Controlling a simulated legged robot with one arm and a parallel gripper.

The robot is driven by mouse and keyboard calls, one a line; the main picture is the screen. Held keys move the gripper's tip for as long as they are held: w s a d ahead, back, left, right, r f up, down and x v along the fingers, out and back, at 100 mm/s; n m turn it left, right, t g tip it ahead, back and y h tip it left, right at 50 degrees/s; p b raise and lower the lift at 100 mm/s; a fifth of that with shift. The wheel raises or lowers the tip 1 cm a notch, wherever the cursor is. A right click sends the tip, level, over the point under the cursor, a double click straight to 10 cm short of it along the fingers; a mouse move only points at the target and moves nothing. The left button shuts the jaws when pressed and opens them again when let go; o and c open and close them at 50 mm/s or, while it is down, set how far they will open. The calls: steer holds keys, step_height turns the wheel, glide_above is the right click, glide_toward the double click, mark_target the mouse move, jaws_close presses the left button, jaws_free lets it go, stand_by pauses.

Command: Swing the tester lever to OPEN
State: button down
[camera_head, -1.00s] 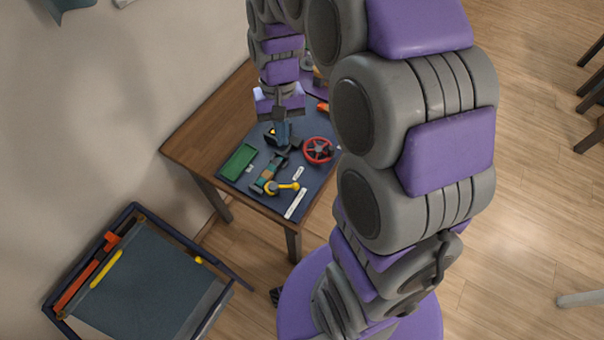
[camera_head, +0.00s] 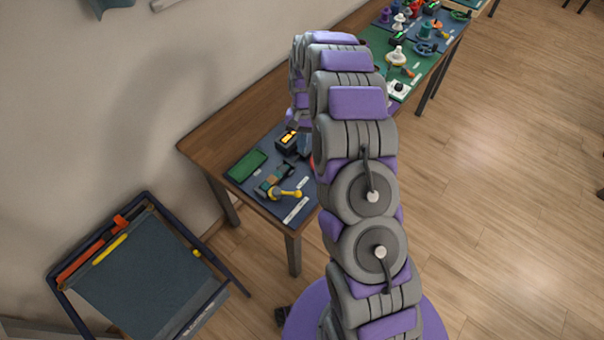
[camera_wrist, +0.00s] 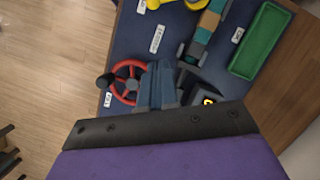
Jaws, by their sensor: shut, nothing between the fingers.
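The yellow lever (camera_head: 285,194) with a round grey pivot lies near the front of the dark blue mat; I take it for the tester lever. Its yellow part also shows at the top edge of the wrist view (camera_wrist: 160,3). Beside it is a block with teal and orange sections (camera_head: 271,180), also in the wrist view (camera_wrist: 203,38). My gripper (camera_wrist: 157,78) is shut and empty, pointing at the mat between the red handwheel (camera_wrist: 117,83) and a dark box with a yellow mark (camera_wrist: 208,101). The lever is apart from my fingers. My arm hides most of the wheel in the head view.
A green tray (camera_head: 246,165) sits at the mat's left, also in the wrist view (camera_wrist: 262,40). White labels (camera_head: 295,210) lie near the lever. A separate frame with a dark panel (camera_head: 150,270) stands at lower left. More fixtures (camera_head: 397,57) fill the table's far end.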

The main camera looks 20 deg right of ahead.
mark_target(284, 193)
steer(key=b+x, duration=0.1)
steer(key=x, duration=0.9)
steer(key=shift+s+d+f, duration=0.1)
steer(key=shift+s+f, duration=0.05)
steer(key=shift+s+a+b, duration=0.25)
steer(key=shift+s, duration=0.35)
steer(key=shift+s+a+b, duration=0.2)
steer(key=shift+s+a, duration=0.1)
steer(key=shift+s, duration=0.3)
steer(key=shift+s+a+f, duration=0.2)
steer(key=shift+s+a, duration=0.05)
steer(key=shift+s, duration=0.15)
steer(key=shift+s, duration=0.2)
